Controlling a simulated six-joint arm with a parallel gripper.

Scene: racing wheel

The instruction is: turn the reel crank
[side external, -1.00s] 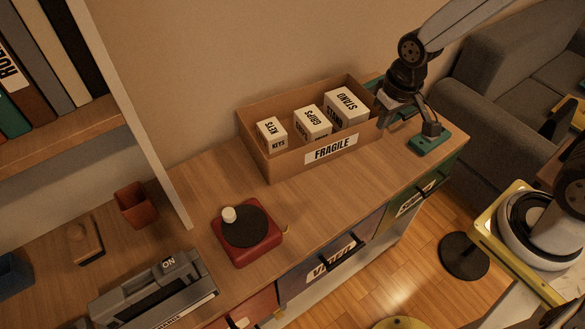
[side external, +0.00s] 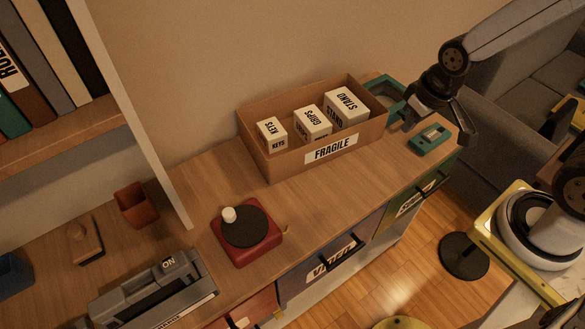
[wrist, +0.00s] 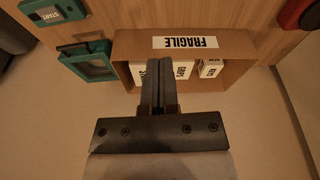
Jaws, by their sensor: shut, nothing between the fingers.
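The reel crank (side external: 262,247) is a red square base with a dark round disc (side external: 245,228) and a white knob (side external: 229,214) at the disc's upper left. It sits on the wooden cabinet top, left of the cardboard box. Part of a red object, likely its base, shows at the upper right of the wrist view (wrist: 291,14). My gripper (wrist: 160,62) is shut and empty, its fingers together over the box in the wrist view. In the side view my gripper is at the cabinet's far right end, well away from the crank.
An open cardboard box (side external: 284,163) marked FRAGILE holds white boxes, between my gripper and the crank. A teal frame (side external: 402,88) and a teal START device (side external: 430,140) are at the right end. A grey ON machine (side external: 160,285) stands left of the crank. Wood in front of the box is clear.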

